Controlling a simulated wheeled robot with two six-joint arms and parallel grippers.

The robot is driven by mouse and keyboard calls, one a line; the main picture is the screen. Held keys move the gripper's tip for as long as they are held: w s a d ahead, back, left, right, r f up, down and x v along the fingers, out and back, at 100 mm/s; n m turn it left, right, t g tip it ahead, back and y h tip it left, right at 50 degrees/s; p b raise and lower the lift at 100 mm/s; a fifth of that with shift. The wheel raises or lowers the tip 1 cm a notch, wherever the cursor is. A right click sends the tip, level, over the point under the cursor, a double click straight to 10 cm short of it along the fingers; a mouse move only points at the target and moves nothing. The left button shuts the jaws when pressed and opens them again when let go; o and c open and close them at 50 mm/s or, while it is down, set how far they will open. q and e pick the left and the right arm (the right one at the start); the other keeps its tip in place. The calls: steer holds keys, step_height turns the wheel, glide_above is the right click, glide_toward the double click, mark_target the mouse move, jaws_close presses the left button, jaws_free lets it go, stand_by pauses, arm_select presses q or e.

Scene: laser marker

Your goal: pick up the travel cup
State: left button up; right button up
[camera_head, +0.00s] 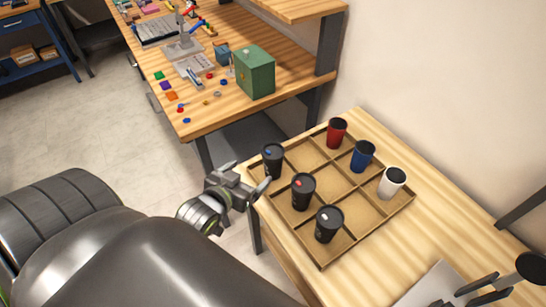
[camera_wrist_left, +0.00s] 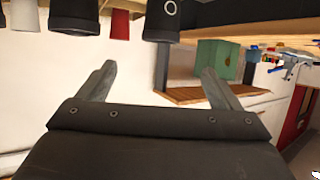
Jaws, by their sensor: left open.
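A wooden tray with compartments (camera_head: 319,262) stands on the right table and holds several travel cups. On the near-left side are black cups with a blue mark (camera_head: 272,160), a red mark (camera_head: 303,192) and a white mark (camera_head: 328,224). Behind them stand a red cup (camera_head: 337,133), a blue cup (camera_head: 362,155) and a white cup (camera_head: 392,182). My left gripper (camera_head: 251,176) is open and empty at the tray's left edge, beside the blue-marked cup and apart from it. The left wrist view shows its spread fingers (camera_wrist_left: 158,72), with black cups (camera_wrist_left: 162,20) upside down above them.
A workbench (camera_head: 215,118) at the back holds a green box (camera_head: 255,73) and small coloured parts. A grey plate (camera_head: 440,284) with a dark round-topped object (camera_head: 531,267) lies at the lower right. A wall borders the table on the right.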

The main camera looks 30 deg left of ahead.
arm_select(q)
steer(key=p, duration=0.2)
glide_toward(277, 148)
steer(key=x, duration=0.4)
steer(key=shift+f, duration=0.25)
steer(key=shift+w+a, duration=0.1)
steer(key=shift+w, duration=0.35)
steer(key=p+x, duration=0.1)
steer(key=x, duration=0.2)
steer(key=shift+w+r, duration=0.1)
steer(key=shift+w+a+f+p, duration=0.1)
steer(key=shift+w+f+p, duration=0.25)
steer(key=shift+w, duration=0.2)
steer(key=c, duration=0.7)
steer(key=shift+c, duration=0.2)
